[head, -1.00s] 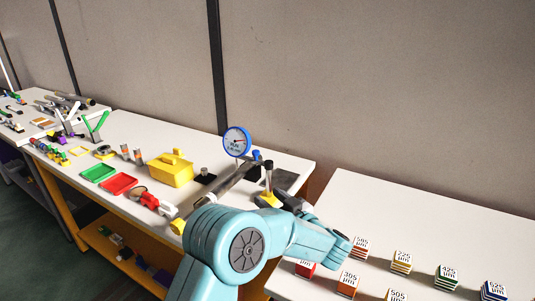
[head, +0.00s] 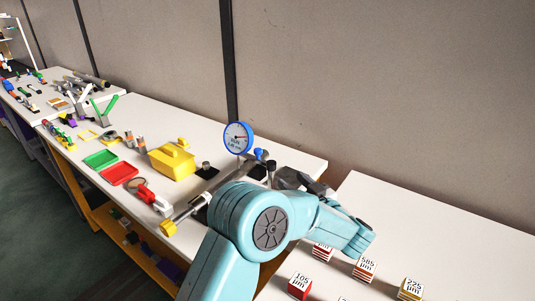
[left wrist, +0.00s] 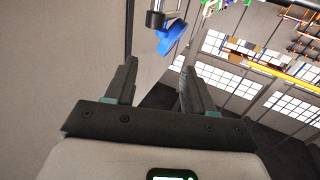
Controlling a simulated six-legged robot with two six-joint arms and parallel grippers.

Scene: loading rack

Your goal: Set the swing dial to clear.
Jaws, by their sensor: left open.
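The swing dial (head: 238,137) is a round gauge with a white face and blue rim. It stands upright on the white bench near its back edge, and its markings are too small to read. A blue rounded thing (left wrist: 171,37) at the top of the left wrist view may be its rim, seen edge-on. My left gripper (head: 302,180) is right of and below the dial in the head view, apart from it. Its two dark fingers (left wrist: 156,85) are spread and empty in the left wrist view. My right gripper is not in view.
A dark rod (head: 190,211) lies below the dial, partly behind my left arm. A yellow box (head: 172,161), green tray (head: 101,159) and red tray (head: 119,174) are to the left. Labelled blocks (head: 365,269) stand on the right table. A wall (head: 380,90) rises behind.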

